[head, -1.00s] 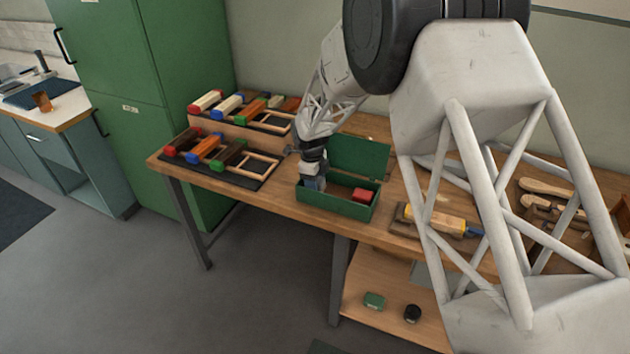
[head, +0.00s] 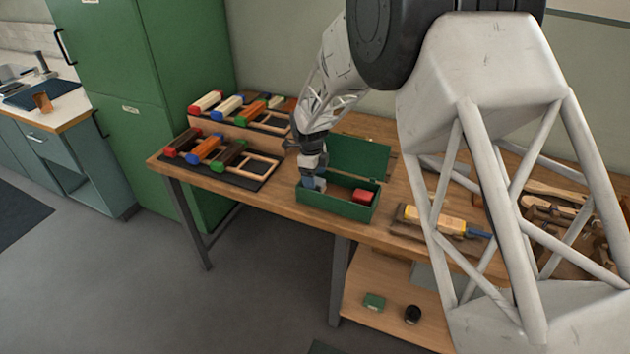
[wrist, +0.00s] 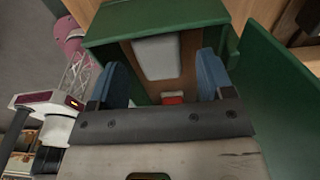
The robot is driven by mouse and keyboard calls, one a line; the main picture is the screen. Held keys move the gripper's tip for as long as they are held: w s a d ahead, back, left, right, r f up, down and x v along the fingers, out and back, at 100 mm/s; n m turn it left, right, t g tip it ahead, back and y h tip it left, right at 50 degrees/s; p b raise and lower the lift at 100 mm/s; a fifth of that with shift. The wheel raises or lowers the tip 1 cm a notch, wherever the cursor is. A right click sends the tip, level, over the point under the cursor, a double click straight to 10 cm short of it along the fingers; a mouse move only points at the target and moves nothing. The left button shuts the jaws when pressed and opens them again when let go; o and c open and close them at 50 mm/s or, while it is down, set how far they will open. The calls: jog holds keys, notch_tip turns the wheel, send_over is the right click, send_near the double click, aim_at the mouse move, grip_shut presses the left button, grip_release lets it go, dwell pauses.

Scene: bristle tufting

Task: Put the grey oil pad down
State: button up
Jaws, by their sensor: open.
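The grey oil pad (wrist: 157,55) lies in the green box, seen in the wrist view between my two blue fingers. My gripper (wrist: 164,72) is open, with a finger on either side of the pad and visible gaps. In the head view my gripper (head: 313,183) is at the left end of the open green box (head: 340,210), where it hides the pad. The green box also shows in the wrist view (wrist: 150,17), with a wooden-coloured floor.
A red block (head: 362,195) sits at the box's right end. The raised green lid (head: 360,156) stands behind. The bench front is mostly clear.

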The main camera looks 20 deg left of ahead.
notch_tip(320, 180, up, 9)
jog(key=shift+a+r, duration=0.15)
jog(key=shift+a, duration=0.3)
dwell(0.5)
dwell(0.3)
jog(key=s+d+r+n, duration=0.3)
jog(key=d+r, duration=0.3)
jog(key=d, duration=0.4)
jog(key=s+d+r+n+t+y, duration=0.15)
jog(key=s+d+r, duration=0.35)
jog(key=d, duration=0.6)
jog(key=s+d+r+n+g+h, duration=0.1)
jog(key=s+d+r+n, duration=0.15)
jog(key=d+r, duration=0.6)
jog(key=s+d+r+n+t, duration=0.1)
jog(key=s+d+n, duration=0.4)
jog(key=s+d, duration=0.75)
jog(key=s+d+f+n, duration=0.1)
jog(key=s+d+n, duration=0.2)
jog(key=s+d, duration=0.2)
jog(key=s+d+f+n+t, duration=0.1)
jog(key=s+d+n, duration=0.1)
jog(key=s+d, duration=0.4)
jog(key=s, duration=0.4)
jog(key=shift+s+f+n+y, duration=0.25)
jog(key=shift+f+n+y, duration=0.05)
jog(key=shift+n+y, duration=0.1)
